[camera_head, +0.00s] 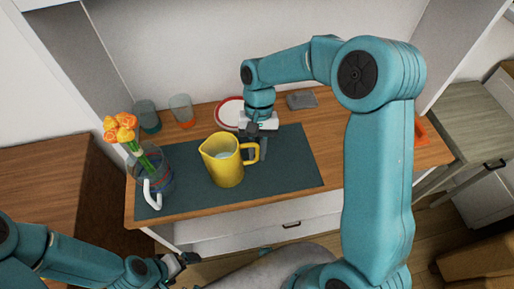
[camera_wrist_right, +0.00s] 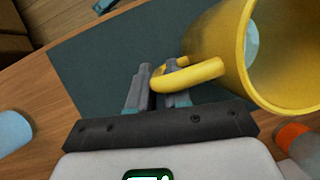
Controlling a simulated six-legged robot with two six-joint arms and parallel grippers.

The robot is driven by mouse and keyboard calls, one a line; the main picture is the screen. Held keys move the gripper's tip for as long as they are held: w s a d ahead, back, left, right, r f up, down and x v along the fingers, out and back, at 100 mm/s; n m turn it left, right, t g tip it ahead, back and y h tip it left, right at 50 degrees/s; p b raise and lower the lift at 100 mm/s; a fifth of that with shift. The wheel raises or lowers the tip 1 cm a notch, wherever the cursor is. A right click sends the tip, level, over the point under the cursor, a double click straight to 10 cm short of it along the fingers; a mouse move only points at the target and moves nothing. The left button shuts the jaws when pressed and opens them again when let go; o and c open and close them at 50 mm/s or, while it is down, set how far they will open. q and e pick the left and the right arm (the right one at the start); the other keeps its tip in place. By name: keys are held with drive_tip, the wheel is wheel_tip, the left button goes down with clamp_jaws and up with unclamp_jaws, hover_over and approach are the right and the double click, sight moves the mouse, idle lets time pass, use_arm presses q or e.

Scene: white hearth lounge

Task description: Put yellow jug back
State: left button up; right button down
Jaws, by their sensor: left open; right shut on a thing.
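The yellow jug (camera_head: 223,163) stands upright on the dark mat (camera_head: 295,170), with its handle to the right and something pale inside. My right gripper (camera_head: 256,146) reaches down at the jug's right side. In the right wrist view the fingers of my right gripper (camera_wrist_right: 160,90) are shut on the handle of the yellow jug (camera_wrist_right: 230,50). The exact contact at the fingertips is partly hidden by the handle. My left gripper (camera_head: 188,261) is open and empty, low in front of the counter.
A glass pitcher (camera_head: 150,180) with orange flowers stands on the mat's left end. Two tumblers (camera_head: 147,116) (camera_head: 181,110), a red-rimmed plate (camera_head: 229,113) and a grey item (camera_head: 301,100) are at the back. The mat's right part is clear.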

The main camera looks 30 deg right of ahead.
drive_tip(key=c, duration=1.1)
unclamp_jaws()
drive_tip(key=shift+f, duration=0.1)
drive_tip(key=v, duration=1.2)
drive_tip(key=shift+a+p, duration=0.1)
drive_tip(key=shift+p, duration=0.2)
drive_tip(key=shift+w, duration=0.1)
